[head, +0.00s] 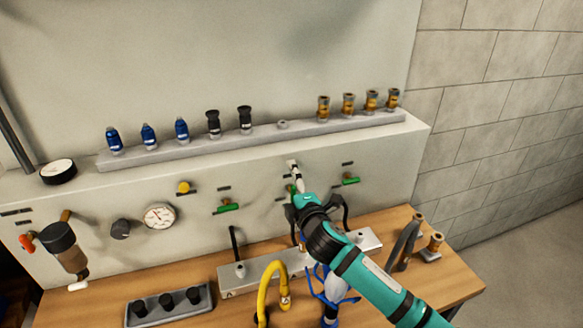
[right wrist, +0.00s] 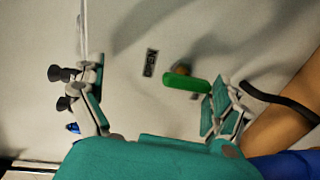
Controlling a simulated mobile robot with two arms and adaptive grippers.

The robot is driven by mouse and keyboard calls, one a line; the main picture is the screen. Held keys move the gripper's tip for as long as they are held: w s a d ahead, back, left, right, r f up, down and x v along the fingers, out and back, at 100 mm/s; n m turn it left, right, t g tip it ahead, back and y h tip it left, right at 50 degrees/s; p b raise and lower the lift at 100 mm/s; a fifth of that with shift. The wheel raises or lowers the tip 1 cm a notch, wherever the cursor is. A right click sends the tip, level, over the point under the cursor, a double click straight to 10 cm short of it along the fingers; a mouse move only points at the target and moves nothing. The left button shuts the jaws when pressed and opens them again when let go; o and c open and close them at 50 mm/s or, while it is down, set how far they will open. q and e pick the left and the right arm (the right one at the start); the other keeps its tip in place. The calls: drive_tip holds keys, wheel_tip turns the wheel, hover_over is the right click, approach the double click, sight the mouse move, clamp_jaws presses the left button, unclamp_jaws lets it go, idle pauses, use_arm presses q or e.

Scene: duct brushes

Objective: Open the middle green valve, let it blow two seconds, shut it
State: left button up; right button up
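Two green valve handles show on the panel in the head view, a left one (head: 227,206) and a right one (head: 348,181). My right arm hides the middle valve's spot between them. My right gripper (head: 299,183) is there, close to the panel. In the right wrist view my right gripper (right wrist: 158,85) is open and empty, fingers wide apart. A green handle (right wrist: 187,84) with a brass pivot shows between and beyond the fingers, nearer the right-hand finger. It lies across the direction of its small dark label (right wrist: 150,62). Contact cannot be told. My left gripper is not in view.
A rail (head: 190,147) of blue, black and brass couplings stands on the ledge above. A gauge (head: 159,216), a yellow knob (head: 184,187) and a filter bowl (head: 63,246) are to the left. A yellow hose (head: 270,282) and a black tray (head: 168,304) occupy the bench (head: 85,308) below.

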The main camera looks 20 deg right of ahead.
sight(289, 155)
drive_tip(key=shift+t, duration=0.6)
drive_tip(key=r, duration=0.4)
drive_tip(key=w+r, duration=0.1)
drive_tip(key=r, duration=0.2)
drive_tip(key=shift+d, duration=0.1)
drive_tip(key=shift+s, duration=0.1)
drive_tip(key=shift+d+r, duration=0.1)
drive_tip(key=shift+g, duration=0.6)
drive_tip(key=f, duration=0.2)
drive_tip(key=s+f, duration=0.1)
drive_tip(key=f, duration=0.2)
drive_tip(key=shift+s+f, duration=0.1)
drive_tip(key=shift+f, duration=0.2)
drive_tip(key=s+p, duration=0.2)
drive_tip(key=s, duration=1.9)
drive_tip(key=shift+s+f, duration=0.15)
drive_tip(key=shift+s, duration=0.05)
drive_tip(key=shift+d+p, duration=0.1)
drive_tip(key=shift+p, duration=0.2)
